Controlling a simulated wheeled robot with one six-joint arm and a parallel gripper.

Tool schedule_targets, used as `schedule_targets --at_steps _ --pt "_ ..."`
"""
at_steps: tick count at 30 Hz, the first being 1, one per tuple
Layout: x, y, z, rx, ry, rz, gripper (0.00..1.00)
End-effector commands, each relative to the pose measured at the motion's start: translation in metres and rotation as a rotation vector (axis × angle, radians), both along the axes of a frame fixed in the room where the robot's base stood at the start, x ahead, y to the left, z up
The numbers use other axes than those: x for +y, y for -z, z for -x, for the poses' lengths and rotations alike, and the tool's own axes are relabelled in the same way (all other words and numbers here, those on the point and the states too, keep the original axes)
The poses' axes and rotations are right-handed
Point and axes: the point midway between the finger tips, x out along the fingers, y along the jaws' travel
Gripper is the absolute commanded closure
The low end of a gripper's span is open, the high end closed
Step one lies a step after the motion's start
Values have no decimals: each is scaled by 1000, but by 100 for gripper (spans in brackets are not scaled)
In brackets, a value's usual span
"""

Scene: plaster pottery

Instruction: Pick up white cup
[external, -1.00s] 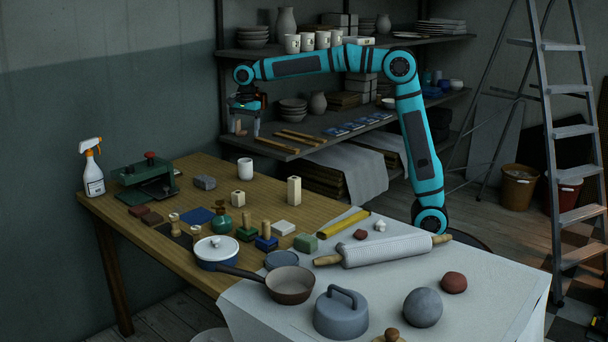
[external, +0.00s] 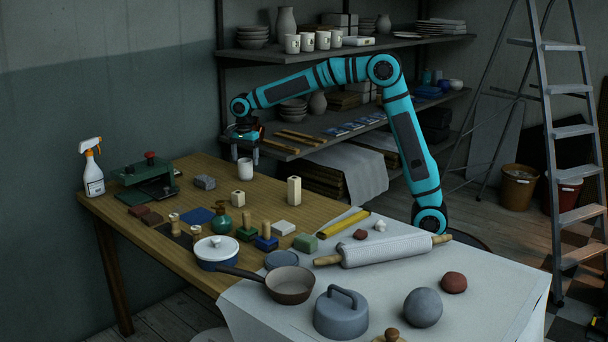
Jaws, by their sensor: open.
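A white cup (external: 245,168) stands upright on the wooden table, near its back edge. My gripper (external: 245,154) points down just above the cup, with its fingers at about the height of the rim. One finger shows at the right of the cup and one at the left. The jaws are open. I cannot tell whether the fingers touch the cup.
A grey block (external: 205,182) lies left of the cup. A green press (external: 148,175) is at the left. Shelves (external: 300,149) with pottery stand behind the table.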

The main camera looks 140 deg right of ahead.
Motion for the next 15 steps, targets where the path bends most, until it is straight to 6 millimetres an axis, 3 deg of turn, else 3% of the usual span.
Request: schedule_targets --at_steps 8,15 --pt "0 14 0 0 0 -1 20" --pt "-2 44 0 0 0 -2 20"
